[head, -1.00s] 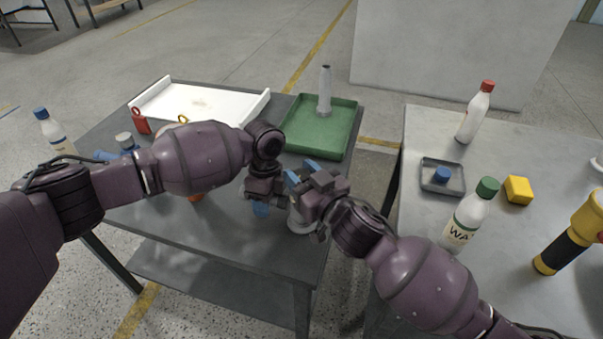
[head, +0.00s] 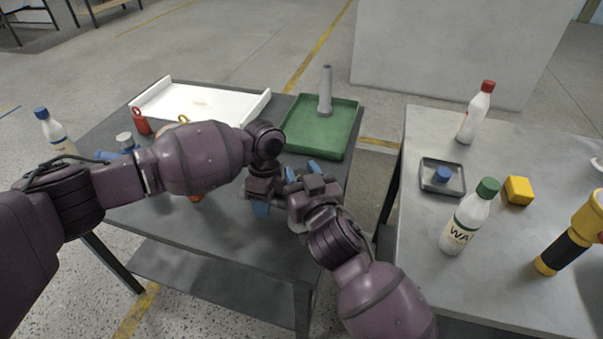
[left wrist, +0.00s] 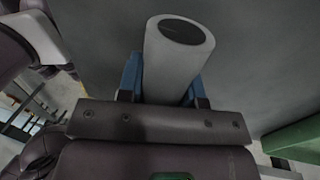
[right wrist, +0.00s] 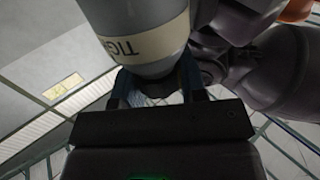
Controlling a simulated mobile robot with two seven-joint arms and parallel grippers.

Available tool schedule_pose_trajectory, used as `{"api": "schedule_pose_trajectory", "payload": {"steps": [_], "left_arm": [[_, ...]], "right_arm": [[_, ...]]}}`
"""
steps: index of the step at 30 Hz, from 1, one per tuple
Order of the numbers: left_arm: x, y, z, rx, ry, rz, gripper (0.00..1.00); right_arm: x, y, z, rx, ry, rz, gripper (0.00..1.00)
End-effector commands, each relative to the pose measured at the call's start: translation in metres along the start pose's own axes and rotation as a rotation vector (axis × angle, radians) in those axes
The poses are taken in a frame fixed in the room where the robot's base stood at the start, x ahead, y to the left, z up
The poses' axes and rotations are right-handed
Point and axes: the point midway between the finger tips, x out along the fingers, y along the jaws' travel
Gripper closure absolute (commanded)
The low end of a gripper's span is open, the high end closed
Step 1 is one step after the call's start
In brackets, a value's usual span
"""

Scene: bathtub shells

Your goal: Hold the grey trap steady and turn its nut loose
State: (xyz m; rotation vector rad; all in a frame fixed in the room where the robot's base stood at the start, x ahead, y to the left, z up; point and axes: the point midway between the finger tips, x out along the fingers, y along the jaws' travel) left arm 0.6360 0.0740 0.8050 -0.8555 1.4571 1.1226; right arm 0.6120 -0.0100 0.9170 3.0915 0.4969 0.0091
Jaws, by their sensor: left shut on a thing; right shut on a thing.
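The grey trap is mostly hidden behind my grippers in the head view. In the left wrist view its smooth grey pipe (left wrist: 175,62), with a dark open end, lies between the blue fingers of my left gripper (head: 262,206), which is shut on it.
A green tray (head: 349,125) with an upright grey tapered piece (head: 326,92) and a white tray (head: 235,107) stand behind. A white bottle (head: 55,130) stands left. The right table holds a green-capped bottle (head: 466,222), a small dark tray (head: 428,187) and a yellow block (head: 518,190).

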Motion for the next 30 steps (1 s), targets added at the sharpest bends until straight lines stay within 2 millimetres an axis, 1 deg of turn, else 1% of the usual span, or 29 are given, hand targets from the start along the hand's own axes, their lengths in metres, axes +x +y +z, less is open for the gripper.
{"api": "schedule_pose_trajectory", "payload": {"steps": [10, 11, 15, 16, 25, 30], "left_arm": [[0.000, 0.000, -0.001, 0.002, 0.000, 0.000, 0.95], [0.000, 0.000, -0.001, 0.002, 0.000, 0.000, 0.95], [0.000, 0.000, -0.001, 0.001, 0.000, 0.000, 0.95], [0.000, 0.000, -0.001, 0.001, 0.000, 0.000, 0.95], [0.000, 0.000, 0.000, 0.000, 0.000, 0.000, 0.95], [0.000, 0.000, 0.000, 0.000, -0.001, -0.001, 0.95]], "right_arm": [[0.000, 0.000, -0.001, 0.000, 0.001, 0.006, 0.85], [0.000, 0.000, -0.001, 0.000, 0.001, 0.006, 0.60], [0.000, 0.000, -0.001, 0.000, 0.000, 0.006, 0.38], [0.000, 0.000, -0.001, 0.000, 0.000, 0.006, 0.35], [-0.001, 0.000, 0.000, 0.000, -0.001, 0.006, 0.35], [-0.014, 0.000, 0.001, 0.000, -0.002, 0.006, 0.35]]}}
